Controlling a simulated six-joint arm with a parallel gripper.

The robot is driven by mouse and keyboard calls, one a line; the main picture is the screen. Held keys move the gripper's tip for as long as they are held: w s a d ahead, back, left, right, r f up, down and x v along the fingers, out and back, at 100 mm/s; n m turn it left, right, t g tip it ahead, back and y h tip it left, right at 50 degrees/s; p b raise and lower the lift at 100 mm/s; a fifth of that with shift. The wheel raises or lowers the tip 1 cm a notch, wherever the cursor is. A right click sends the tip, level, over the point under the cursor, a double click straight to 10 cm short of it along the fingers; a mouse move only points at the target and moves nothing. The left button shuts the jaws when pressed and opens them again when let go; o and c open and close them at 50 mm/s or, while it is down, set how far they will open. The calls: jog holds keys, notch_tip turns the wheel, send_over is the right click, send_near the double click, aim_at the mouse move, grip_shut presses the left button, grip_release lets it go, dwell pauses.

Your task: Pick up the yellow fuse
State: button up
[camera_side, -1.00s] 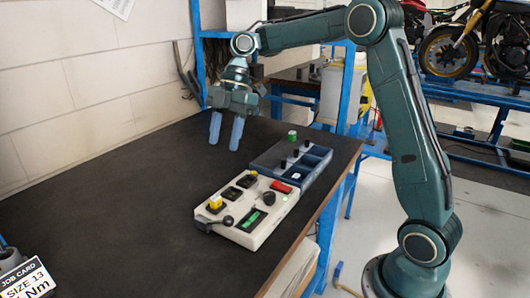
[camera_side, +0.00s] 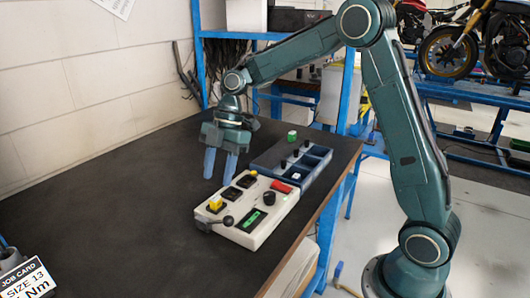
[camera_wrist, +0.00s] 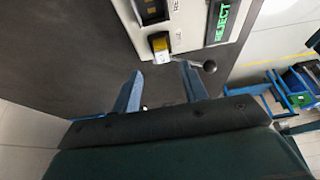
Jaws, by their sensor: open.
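The yellow fuse (camera_side: 215,203) stands at the near left corner of the white test box (camera_side: 268,212), beside a black lever. In the wrist view the yellow fuse (camera_wrist: 160,47) is at the box's edge, ahead of my fingers and roughly midway between them. My gripper (camera_side: 219,180) is open and empty, with its blue fingers pointing down. In the side view it hangs above the dark table, behind and to the left of the box. In the wrist view its fingertips (camera_wrist: 161,70) are apart, with nothing between them.
The box carries a black lever (camera_side: 228,221), a black knob (camera_side: 269,198), a red part (camera_side: 281,187) and a green display (camera_side: 252,219) reading REJECT. A blue compartment tray (camera_side: 318,160) adjoins it, with a green object (camera_side: 292,135) behind.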

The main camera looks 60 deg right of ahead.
aim_at(215, 197)
jog(key=shift+f, duration=0.1)
jog(key=shift+s+x, duration=0.2)
jog(key=shift+x, duration=2.4)
grip_shut()
